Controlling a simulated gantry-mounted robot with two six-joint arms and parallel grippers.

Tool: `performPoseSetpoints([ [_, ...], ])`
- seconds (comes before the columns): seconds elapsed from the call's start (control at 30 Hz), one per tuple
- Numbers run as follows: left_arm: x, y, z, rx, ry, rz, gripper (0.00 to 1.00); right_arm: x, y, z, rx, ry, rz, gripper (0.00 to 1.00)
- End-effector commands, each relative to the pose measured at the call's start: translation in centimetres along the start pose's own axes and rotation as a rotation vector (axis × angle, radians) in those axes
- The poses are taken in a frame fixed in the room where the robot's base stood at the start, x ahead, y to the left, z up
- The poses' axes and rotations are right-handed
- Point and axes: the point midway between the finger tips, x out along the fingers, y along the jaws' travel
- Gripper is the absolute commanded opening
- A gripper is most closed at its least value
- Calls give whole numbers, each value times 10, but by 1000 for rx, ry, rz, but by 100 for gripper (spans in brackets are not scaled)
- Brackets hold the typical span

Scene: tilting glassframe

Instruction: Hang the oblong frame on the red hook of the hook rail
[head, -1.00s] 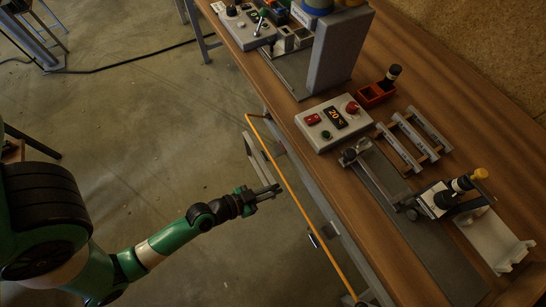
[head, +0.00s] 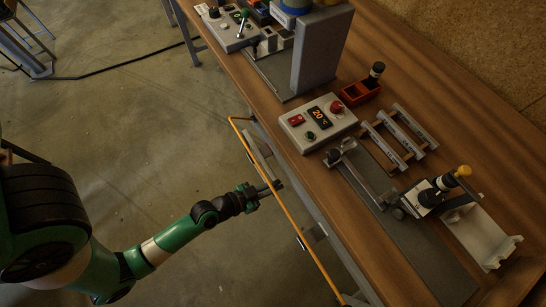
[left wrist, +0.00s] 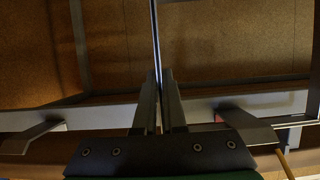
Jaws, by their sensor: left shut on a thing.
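My left gripper (head: 272,188) is in front of the table's front edge, beside a long orange bar. It is shut on a thin piece, which I take to be the oblong frame. In the left wrist view the piece (left wrist: 155,45) shows edge-on as a narrow bright strip rising from between the fingers (left wrist: 159,118). In the head view its outline blends with the grey parts by the table edge. I cannot make out the hook rail or the red hook for certain. My right gripper is not in view.
The orange bar (head: 290,213) runs along the table's front side. On the wooden table (head: 350,222) are a grey control box (head: 318,121), a red tray (head: 360,92), a slatted rack (head: 400,138), a tall grey block (head: 322,50) and a white bracket (head: 480,235). Open floor lies left.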

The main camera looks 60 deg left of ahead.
Motion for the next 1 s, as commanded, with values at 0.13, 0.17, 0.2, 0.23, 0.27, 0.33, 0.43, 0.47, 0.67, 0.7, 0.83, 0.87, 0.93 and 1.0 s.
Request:
performPoseSetpoints([
  [0.13, 0, 0, 0, 0, 1, 0, 0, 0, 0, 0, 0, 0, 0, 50],
  [0.17, 0, 0, 0, 0, 1, 0, 0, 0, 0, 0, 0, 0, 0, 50],
  [0.2, 0, 0, 0, 0, 1, 0, 0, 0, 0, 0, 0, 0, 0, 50],
  [0.23, 0, 0, 0, 0, 1, 0, 0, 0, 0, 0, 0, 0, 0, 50],
  [0.27, 0, 0, 0, 0, 1, 0, 0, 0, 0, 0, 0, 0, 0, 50],
  [0.33, 0, 0, 0, 0, 1, 0, 0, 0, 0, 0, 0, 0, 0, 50],
  [0.43, 0, 0, 0, 0, 1, 0, 0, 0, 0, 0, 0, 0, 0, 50],
  [0.47, 0, 0, 0, 0, 1, 0, 11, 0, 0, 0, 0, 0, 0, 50],
  [0.67, 0, 0, 0, 0, 1, 0, 43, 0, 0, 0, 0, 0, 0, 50],
  [0.7, 0, 0, 0, 0, 1, 0, 43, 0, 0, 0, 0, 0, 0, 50],
  [0.83, 0, 0, 0, 0, 0, 0, 43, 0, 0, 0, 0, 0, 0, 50],
  [0.87, 0, 0, 0, 0, 0, 0, 43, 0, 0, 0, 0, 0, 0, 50],
  [0.93, -1, 0, 0, 0, 0, 0, 43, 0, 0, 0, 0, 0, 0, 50],
  [1.0, -4, 0, 1, -1, 0, -1, 43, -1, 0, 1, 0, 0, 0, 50],
])
